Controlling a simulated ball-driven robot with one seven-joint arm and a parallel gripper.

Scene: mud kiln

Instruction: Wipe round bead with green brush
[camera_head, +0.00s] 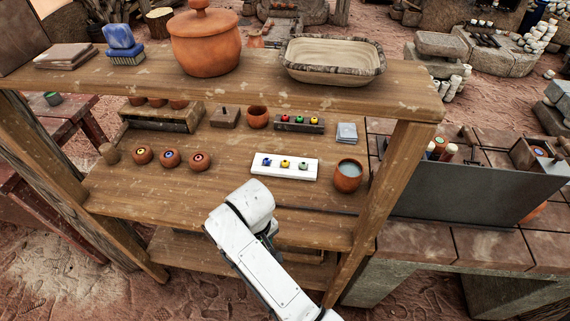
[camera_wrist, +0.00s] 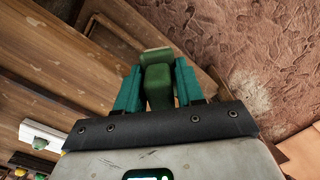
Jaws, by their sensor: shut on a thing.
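My gripper (camera_wrist: 158,92) shows in the wrist view with its two teal fingers shut on a green brush (camera_wrist: 157,72). The brush's wider end block sticks out beyond the fingertips; its bristles cannot be made out. In the head view my white arm hides the gripper and the brush. A white tray (camera_head: 258,172) on the middle shelf holds a blue bead (camera_head: 267,161), a yellow bead (camera_head: 285,164) and another small bead (camera_head: 303,166). Which one is the round bead is too small to tell. The tray (camera_wrist: 40,132) is at the left in the wrist view, apart from the brush.
A clay cup (camera_head: 347,177) stands right of the tray. Three round clay pots (camera_head: 170,158) stand to its left. A dark rack (camera_head: 297,125) with red and green pieces is behind. The upper shelf (camera_head: 255,92) overhangs, and a wooden post (camera_head: 385,195) stands at the right.

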